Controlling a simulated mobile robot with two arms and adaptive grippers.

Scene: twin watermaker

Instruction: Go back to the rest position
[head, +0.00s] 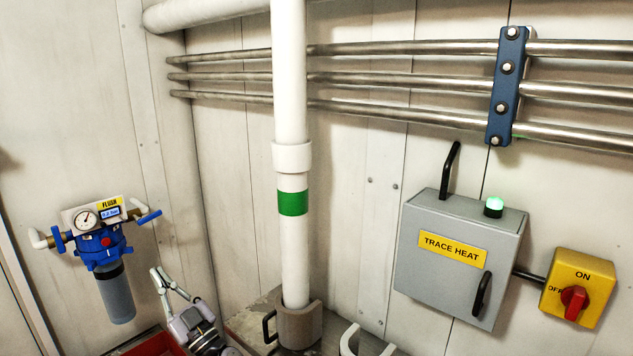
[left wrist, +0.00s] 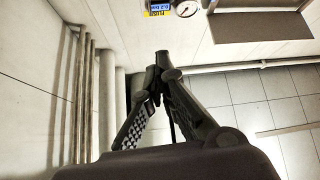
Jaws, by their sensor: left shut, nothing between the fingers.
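My left gripper (head: 158,274) shows low at the left in the head view, pointing up. In the left wrist view its two fingers (left wrist: 160,72) lean together and meet at the tips. It is shut with nothing between the fingers and stands apart from the wall fittings. My right gripper is not in view.
A blue filter unit (head: 101,244) with gauge and FLUSH label hangs on the wall left of my gripper. A white pipe (head: 293,247) stands in a grey collar (head: 299,325) to its right. A grey TRACE HEAT box (head: 458,262), lamp lit green, and a yellow switch box (head: 592,263) are further right.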

